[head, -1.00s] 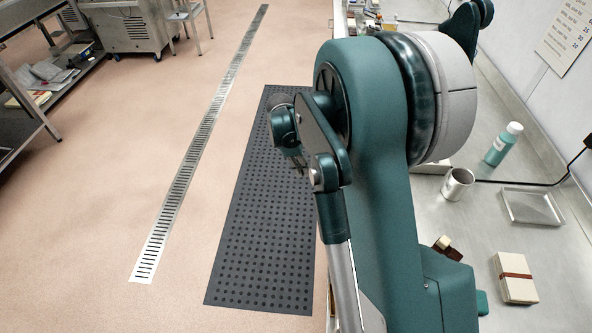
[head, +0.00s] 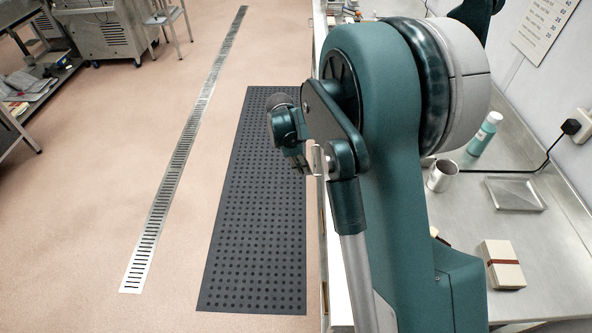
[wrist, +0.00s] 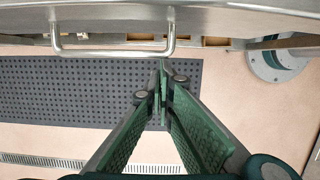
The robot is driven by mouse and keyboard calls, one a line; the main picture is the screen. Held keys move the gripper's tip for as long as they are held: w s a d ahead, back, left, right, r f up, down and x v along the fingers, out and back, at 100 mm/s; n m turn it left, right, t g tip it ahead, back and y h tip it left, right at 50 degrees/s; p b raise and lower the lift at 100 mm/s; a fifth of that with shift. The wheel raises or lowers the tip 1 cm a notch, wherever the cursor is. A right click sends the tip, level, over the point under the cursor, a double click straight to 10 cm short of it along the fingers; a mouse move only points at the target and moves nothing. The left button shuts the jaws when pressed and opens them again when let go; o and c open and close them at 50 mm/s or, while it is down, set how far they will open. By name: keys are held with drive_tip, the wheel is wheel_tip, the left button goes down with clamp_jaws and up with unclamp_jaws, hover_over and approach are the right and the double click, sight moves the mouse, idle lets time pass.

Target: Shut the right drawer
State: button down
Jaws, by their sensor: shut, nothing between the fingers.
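In the wrist view a metal front edge with a bar handle (wrist: 112,53) spans the top of the picture. It looks like a drawer front, but I cannot tell if it is the right drawer or how far out it stands. My gripper (wrist: 162,72) is shut and empty, its green-padded fingers together. The fingertips appear just below the handle's right end in the picture; I cannot tell if they touch it. In the head view my gripper (head: 303,167) is small, at the counter's left side above the mat, and my arm hides the drawer fronts.
A dark perforated mat (head: 258,220) lies on the floor beside the counter (head: 545,235). On the counter are a metal cup (head: 442,176), a teal bottle (head: 484,134), a shallow tray (head: 515,194) and a banded box (head: 502,265). A drain strip (head: 170,180) crosses the clear floor.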

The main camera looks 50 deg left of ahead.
drive_tip(key=shift+w+d, duration=0.3)
drive_tip(key=shift+w, duration=0.05)
drive_tip(key=shift+s+a, duration=0.1)
drive_tip(key=s+a, duration=0.3)
drive_tip(key=p+v, duration=0.1)
drive_tip(key=v, duration=0.8)
drive_tip(key=shift+s+a, duration=0.15)
drive_tip(key=shift+s, duration=0.1)
drive_tip(key=shift+w+r, duration=0.1)
drive_tip(key=shift+r, duration=0.05)
idle(0.4)
